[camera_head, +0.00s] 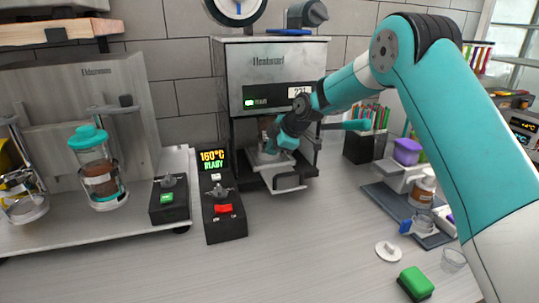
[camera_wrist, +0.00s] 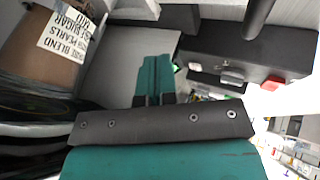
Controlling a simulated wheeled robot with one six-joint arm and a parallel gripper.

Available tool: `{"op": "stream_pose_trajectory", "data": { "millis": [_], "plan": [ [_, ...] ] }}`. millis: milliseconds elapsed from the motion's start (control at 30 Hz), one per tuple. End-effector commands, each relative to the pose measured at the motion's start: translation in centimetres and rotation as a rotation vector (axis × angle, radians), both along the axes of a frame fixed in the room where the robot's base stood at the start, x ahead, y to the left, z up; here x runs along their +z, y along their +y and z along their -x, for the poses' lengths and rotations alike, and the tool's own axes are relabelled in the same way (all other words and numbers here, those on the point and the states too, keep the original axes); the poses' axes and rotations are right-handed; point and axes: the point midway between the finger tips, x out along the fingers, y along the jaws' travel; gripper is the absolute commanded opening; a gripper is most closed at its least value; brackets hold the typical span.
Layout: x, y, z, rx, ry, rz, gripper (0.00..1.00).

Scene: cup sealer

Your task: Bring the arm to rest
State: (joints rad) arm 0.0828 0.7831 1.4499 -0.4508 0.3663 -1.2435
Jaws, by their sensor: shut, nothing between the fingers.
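My arm reaches from the right of the head view into the open bay of the grey sealing machine (camera_head: 240,70). My gripper (camera_head: 270,140) is inside that bay, above the pulled-out tray (camera_head: 288,183). In the wrist view my gripper (camera_wrist: 155,70) has its teal fingers shut together with nothing between them. A brown-filled cup (camera_wrist: 50,60) with a white printed label stands close to the left of the fingers in the wrist view, apart from them. In the head view my gripper and the machine's shade mostly hide what stands on the tray.
A black control box (camera_head: 222,215) with a red switch reads 160°C READY, left of the tray. A dispenser with a teal-lidded jar (camera_head: 100,180) stands further left. A green sponge (camera_head: 416,283), white lid (camera_head: 388,251) and bottle (camera_head: 424,188) are at right. The front-middle counter is clear.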

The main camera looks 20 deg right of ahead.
Motion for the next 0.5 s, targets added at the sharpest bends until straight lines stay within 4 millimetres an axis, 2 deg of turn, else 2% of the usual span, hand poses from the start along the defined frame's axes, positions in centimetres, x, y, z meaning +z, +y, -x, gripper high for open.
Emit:
{"op": "stream_pose_trajectory", "data": {
  "millis": [167,267,367,467,500],
  "plan": [
    [0.7,0.4,0.4,0.008,0.003,-0.001,0.0],
    [1.5,1.2,1.4,-0.002,0.024,-0.015,0.0],
    [3.8,3.2,4.4,-0.042,0.088,-0.051,0.0],
    [6.6,5.7,9.9,-0.119,0.199,-0.102,0.0],
    [7.7,6.7,12.6,-0.155,0.251,-0.123,0.0]
  ]
}}
